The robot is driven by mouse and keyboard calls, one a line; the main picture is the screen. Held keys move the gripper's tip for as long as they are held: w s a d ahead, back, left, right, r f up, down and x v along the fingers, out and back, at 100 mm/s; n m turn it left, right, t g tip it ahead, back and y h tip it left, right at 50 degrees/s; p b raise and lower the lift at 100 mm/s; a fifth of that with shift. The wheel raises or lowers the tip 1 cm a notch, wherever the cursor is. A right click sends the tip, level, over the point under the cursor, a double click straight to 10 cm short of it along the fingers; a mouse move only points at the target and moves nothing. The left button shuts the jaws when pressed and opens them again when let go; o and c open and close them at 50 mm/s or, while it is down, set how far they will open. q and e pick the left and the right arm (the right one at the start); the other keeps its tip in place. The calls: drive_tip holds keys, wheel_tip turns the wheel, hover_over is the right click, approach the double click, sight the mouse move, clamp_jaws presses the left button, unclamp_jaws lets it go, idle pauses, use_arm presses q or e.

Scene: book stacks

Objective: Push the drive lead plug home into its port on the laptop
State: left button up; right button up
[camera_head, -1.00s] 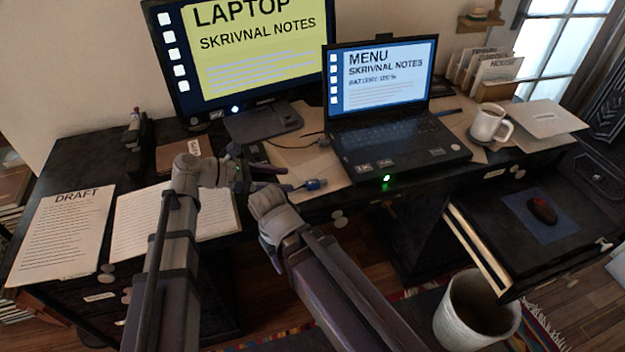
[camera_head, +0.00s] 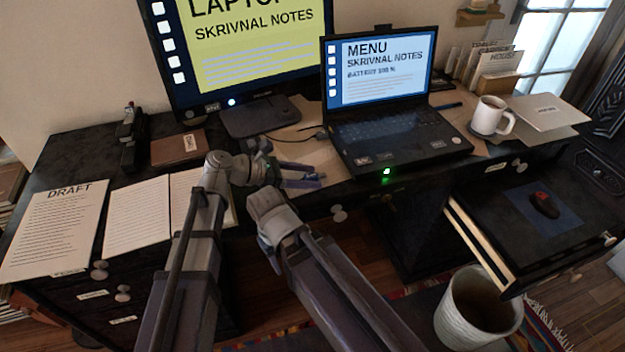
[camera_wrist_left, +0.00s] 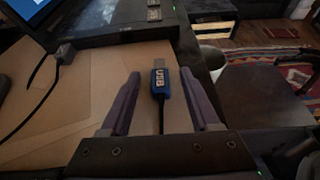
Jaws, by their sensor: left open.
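The blue drive lead plug (camera_wrist_left: 161,82), marked USB and with a silver tip, lies between the two fingers of my left gripper (camera_wrist_left: 160,74) in the left wrist view. The fingers are open, with a gap on each side of the plug. Its tip points towards the laptop edge (camera_wrist_left: 110,32) and is apart from it. In the head view my left gripper (camera_head: 306,178) is over the desk's front edge, left of the open laptop (camera_head: 398,150), and mostly covers the plug. I cannot make out the port. My right arm ends near my left gripper; its fingers do not show clearly.
A black cable with a grey connector (camera_wrist_left: 65,51) lies left of the plug. A monitor (camera_head: 265,50) stands behind. A mug (camera_head: 491,116) is right of the laptop. An open drawer (camera_head: 500,240) with a mouse juts out at the right, above a bin (camera_head: 478,305).

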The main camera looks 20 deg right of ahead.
sight(307, 176)
use_arm(q)
clamp_jaws()
idle(0.4)
drive_tip(key=shift+r, duration=0.15)
wheel_tip(307, 176, up, 10)
drive_tip(key=p, duration=1)
